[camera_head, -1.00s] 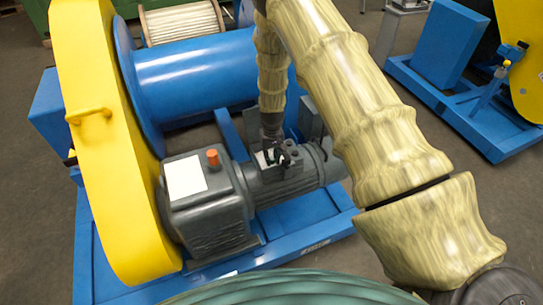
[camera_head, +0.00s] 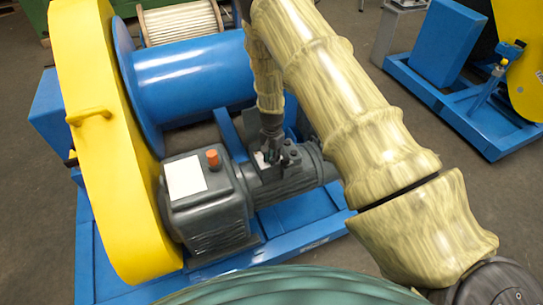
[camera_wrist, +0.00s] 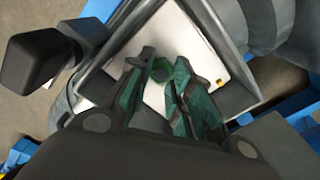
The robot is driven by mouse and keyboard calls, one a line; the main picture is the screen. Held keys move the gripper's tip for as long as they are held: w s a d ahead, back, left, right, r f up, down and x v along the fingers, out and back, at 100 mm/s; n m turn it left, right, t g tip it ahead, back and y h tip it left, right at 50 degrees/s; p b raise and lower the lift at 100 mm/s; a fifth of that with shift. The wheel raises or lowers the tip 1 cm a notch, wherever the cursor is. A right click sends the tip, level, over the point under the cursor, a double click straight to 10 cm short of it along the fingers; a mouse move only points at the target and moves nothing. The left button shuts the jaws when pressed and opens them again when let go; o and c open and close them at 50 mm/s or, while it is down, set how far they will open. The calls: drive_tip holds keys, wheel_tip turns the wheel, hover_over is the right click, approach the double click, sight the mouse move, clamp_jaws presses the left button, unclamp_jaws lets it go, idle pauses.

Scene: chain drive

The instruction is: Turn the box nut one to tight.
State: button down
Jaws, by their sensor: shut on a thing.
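The grey motor (camera_head: 290,180) lies on the blue frame, with a small terminal box (camera_head: 263,162) on top. In the wrist view the open box shows a grey rim and a pale inside (camera_wrist: 200,50). The fingers hide part of the nut. I cannot tell how tight it is or tell its number.
The grey gearbox (camera_head: 205,205) with an orange cap (camera_head: 212,158) stands left of the motor. The yellow chain guard (camera_head: 105,150) and blue drum (camera_head: 195,80) are beyond it. A dark block (camera_wrist: 35,68) sits left of the box in the wrist view.

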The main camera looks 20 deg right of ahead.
drive_tip(key=m, duration=0.4)
drive_tip(key=shift+w+d+r+m+p, duration=0.1)
drive_tip(key=shift+d+r+m+p, duration=0.1)
drive_tip(key=shift+m+p, duration=0.15)
drive_tip(key=shift+m, duration=0.25)
drive_tip(key=c, duration=1.4)
unclamp_jaws()
drive_tip(key=shift+o, duration=0.6)
drive_tip(key=shift+a+f, duration=0.1)
wheel_tip(320, 180, up, 12)
